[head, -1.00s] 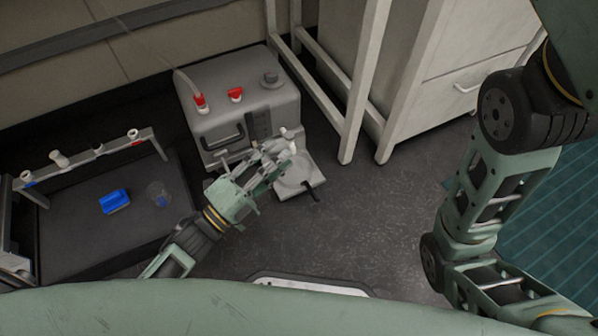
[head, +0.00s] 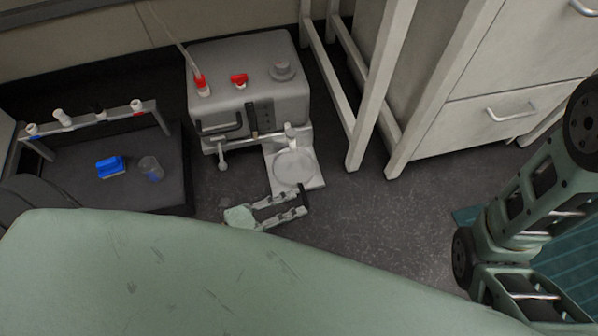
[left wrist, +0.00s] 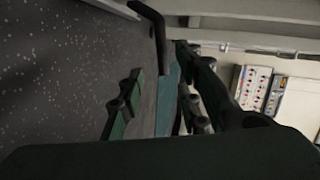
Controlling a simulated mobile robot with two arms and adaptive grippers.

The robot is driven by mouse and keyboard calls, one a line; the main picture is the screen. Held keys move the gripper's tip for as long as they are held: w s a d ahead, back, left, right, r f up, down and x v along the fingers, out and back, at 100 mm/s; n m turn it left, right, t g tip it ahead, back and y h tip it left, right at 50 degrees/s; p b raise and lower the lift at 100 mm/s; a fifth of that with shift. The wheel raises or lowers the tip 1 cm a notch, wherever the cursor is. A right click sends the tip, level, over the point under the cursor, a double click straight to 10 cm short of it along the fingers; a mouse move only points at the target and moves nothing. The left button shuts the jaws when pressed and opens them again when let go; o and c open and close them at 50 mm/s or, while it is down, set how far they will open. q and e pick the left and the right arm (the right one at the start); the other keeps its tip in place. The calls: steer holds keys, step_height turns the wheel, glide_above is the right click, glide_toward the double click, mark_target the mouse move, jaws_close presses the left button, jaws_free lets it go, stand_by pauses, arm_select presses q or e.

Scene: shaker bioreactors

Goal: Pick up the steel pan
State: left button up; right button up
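The steel pan (head: 292,168) appears as a shallow round light-grey dish on the pale platform at the front of a grey machine. Its black handle (left wrist: 151,22) shows in the left wrist view, beyond my fingers and roughly in line with the gap between them. My left gripper (head: 303,201) is just in front of the pan, low over the floor, with its fingers apart and pointing right. It also shows in the left wrist view (left wrist: 158,95). A dark piece at the fingertips may be the handle; I cannot tell whether they touch. My right gripper is out of view.
The grey machine (head: 248,82) with red caps stands behind the pan. Left is a dark bench (head: 140,190) with a blue block (head: 110,167), a clear cup (head: 151,168) and a tube rack (head: 92,122). A white frame (head: 368,100) and drawer cabinet (head: 490,95) stand right.

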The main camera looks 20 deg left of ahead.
mark_target(306, 202)
arm_select(q)
steer(key=b+x, duration=0.3)
steer(key=x, duration=0.2)
steer(key=shift+w, duration=0.2)
steer(key=shift+r, duration=0.1)
jaws_close()
